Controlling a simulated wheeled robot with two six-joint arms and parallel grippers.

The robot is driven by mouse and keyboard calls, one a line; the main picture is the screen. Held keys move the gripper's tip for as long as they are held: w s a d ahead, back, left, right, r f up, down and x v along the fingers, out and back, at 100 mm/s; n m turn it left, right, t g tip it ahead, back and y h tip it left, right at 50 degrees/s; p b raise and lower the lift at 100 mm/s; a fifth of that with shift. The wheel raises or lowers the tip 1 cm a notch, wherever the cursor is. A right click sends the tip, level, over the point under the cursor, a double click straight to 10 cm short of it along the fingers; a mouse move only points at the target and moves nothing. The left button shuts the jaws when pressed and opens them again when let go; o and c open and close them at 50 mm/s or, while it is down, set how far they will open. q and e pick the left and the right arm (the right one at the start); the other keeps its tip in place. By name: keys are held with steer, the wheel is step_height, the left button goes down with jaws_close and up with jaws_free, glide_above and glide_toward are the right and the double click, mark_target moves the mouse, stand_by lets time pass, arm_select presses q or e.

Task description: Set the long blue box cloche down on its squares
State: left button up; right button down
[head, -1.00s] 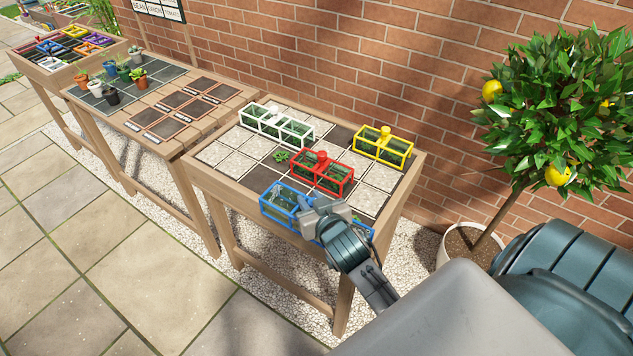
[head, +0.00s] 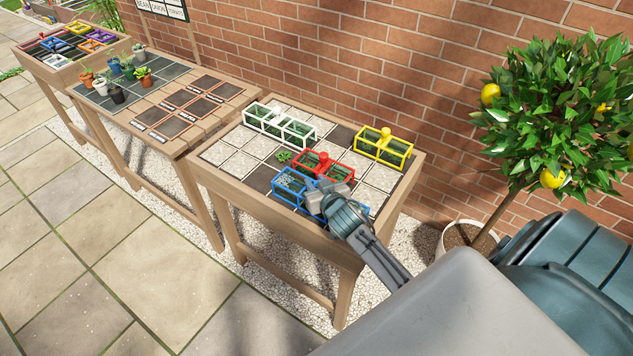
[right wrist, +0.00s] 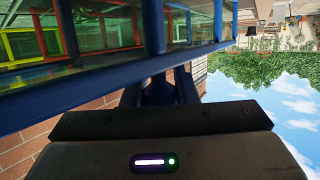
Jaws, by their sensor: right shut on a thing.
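The long blue box cloche (head: 291,186) is in the grip of my right gripper (head: 324,192) at the front of the squared bed (head: 228,187) in the head view. The gripper and wrist cover its middle and part of its right end. Its blue frame (right wrist: 110,94) crosses the top of the right wrist view, where my gripper is shut on it. The cloche overlaps the lower part of the red cloche (head: 316,164) in the head view. I cannot tell whether it touches the bed. My left gripper is not in view.
A white cloche (head: 281,122) stands at the back left of the bed and a yellow one (head: 384,146) at the back right. A small green plant (head: 284,156) stands on a square left of the red cloche. A potted lemon tree (head: 540,110) stands to the right.

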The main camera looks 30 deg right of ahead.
steer(key=shift+f, duration=0.1)
steer(key=c, duration=1.1)
jaws_free()
steer(key=shift+c, duration=0.2)
steer(key=shift+r, duration=0.25)
steer(key=b+v, duration=0.2)
steer(key=v, duration=1)
steer(key=shift+b, duration=0.35)
